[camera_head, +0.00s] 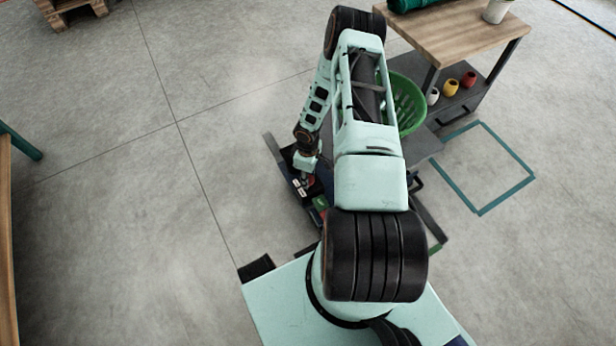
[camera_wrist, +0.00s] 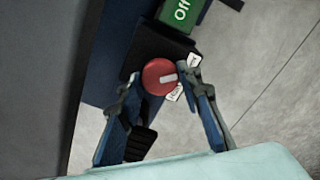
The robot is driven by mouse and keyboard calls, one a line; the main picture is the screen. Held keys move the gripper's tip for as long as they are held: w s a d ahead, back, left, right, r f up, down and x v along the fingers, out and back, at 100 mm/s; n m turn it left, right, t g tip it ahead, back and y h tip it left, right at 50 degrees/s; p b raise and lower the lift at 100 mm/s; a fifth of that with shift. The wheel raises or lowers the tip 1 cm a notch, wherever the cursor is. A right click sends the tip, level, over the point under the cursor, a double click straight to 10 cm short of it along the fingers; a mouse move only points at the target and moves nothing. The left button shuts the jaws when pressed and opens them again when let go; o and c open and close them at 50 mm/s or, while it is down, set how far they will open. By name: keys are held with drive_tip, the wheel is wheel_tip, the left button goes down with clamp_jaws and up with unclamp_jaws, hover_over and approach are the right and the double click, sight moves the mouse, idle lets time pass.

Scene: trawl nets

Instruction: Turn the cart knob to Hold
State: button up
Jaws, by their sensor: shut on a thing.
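The cart knob (camera_wrist: 159,77) is round and red with a white pointer bar, seen in the wrist view on a dark panel. My gripper (camera_wrist: 161,85) has its two fingers on either side of the knob and is shut on it. The pointer bar lies toward the right finger. Small white labels (camera_wrist: 194,61) sit beside the right fingertip; their words are too small to read. A green sign (camera_wrist: 182,13) reading "Off", partly cut off, is above the knob. In the head view my gripper (camera_head: 307,180) is low at the dark cart (camera_head: 279,157), which my arm partly hides.
A green basket (camera_head: 408,104) stands behind my arm. A wooden-topped table (camera_head: 455,35) at the upper right has several small pots on its lower shelf (camera_head: 470,100). A teal square (camera_head: 482,166) is marked on the floor. The floor left of the cart is clear.

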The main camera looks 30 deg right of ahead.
drive_tip(key=m+b, duration=0.1)
drive_tip(key=m, duration=0.3)
drive_tip(key=m+b, duration=0.1)
drive_tip(key=m, duration=0.3)
drive_tip(key=shift+m+b, duration=0.3)
drive_tip(key=shift+m, duration=0.1)
drive_tip(key=m+b, duration=0.1)
drive_tip(key=m, duration=0.3)
drive_tip(key=shift+m, duration=2)
drive_tip(key=o, duration=1.2)
drive_tip(key=shift+c, duration=0.2)
wheel_tip(320, 180, up, 12)
